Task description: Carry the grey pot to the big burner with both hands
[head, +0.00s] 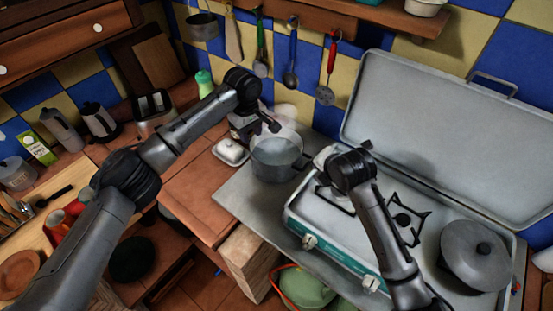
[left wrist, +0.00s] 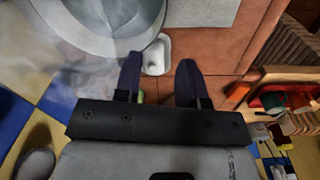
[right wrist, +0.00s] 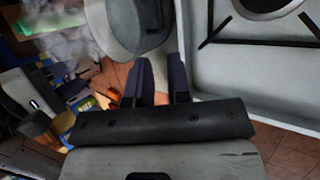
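The grey pot (head: 277,158) stands upright on the grey counter just left of the stove. My left gripper (head: 268,126) is beside its back-left rim. In the left wrist view the pot (left wrist: 95,35) is beyond and left of the fingers (left wrist: 160,75), which are apart with nothing held. My right gripper (head: 322,158) is close to the pot's right side, mostly hidden by its own wrist. In the right wrist view its fingers (right wrist: 163,75) are apart, near the pot (right wrist: 130,28); contact cannot be told. The stove (head: 345,238) shows a bare burner (head: 402,219), partly beside my right arm.
A lidded pan (head: 476,252) sits on the stove's right side. The raised stove lid (head: 445,135) stands behind. A white butter dish (head: 231,152) is left of the pot. Utensils (head: 291,75) hang above. A pale haze drifts near the pot in both wrist views.

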